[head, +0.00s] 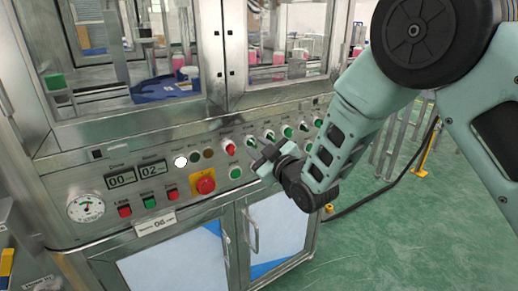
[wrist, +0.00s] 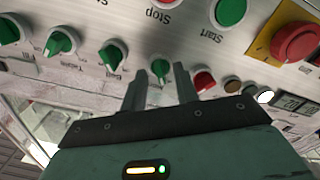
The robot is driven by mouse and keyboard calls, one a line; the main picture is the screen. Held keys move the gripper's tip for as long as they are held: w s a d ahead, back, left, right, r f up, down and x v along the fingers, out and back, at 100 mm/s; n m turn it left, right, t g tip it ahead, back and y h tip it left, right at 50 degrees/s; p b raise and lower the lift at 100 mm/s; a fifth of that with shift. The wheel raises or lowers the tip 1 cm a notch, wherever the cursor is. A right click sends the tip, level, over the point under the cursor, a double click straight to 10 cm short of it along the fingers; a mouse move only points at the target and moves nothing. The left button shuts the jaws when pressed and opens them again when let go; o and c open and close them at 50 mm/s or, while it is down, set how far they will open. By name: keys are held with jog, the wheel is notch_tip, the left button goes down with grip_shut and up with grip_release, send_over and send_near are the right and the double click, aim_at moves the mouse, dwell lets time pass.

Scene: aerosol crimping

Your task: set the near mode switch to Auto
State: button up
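The near mode switch is a small green selector knob (wrist: 160,68) on the metal control panel, seen upside down in the wrist view. It is the knob closest to the red button and indicator lamps; it also shows in the head view (head: 250,141). My gripper (wrist: 160,76) is open, with one dark finger on each side of this knob. In the head view my gripper (head: 259,158) is right at the panel, just below the knob row. I cannot tell whether the fingers touch the knob. Its label and exact pointing direction are too small to read.
Several more green knobs (wrist: 62,42) continue the row. A green Start button (wrist: 230,11) and a red emergency stop (head: 205,183) are close by. Cabinet doors (head: 254,229) lie below; the green floor at right is mostly clear.

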grip_shut()
jog(key=shift+f, duration=0.1)
jog(key=m+b, duration=0.2)
jog(key=m, duration=0.1)
jog(key=m+b, duration=0.1)
jog(key=m, duration=0.1)
jog(key=shift+f+m, duration=0.1)
jog(key=shift+m, duration=0.2)
jog(key=m+b, duration=0.2)
jog(key=m, duration=0.4)
jog(key=shift+s+a+b, duration=0.1)
jog(key=shift+b, duration=0.3)
jog(key=shift+m, duration=0.3)
grip_release()
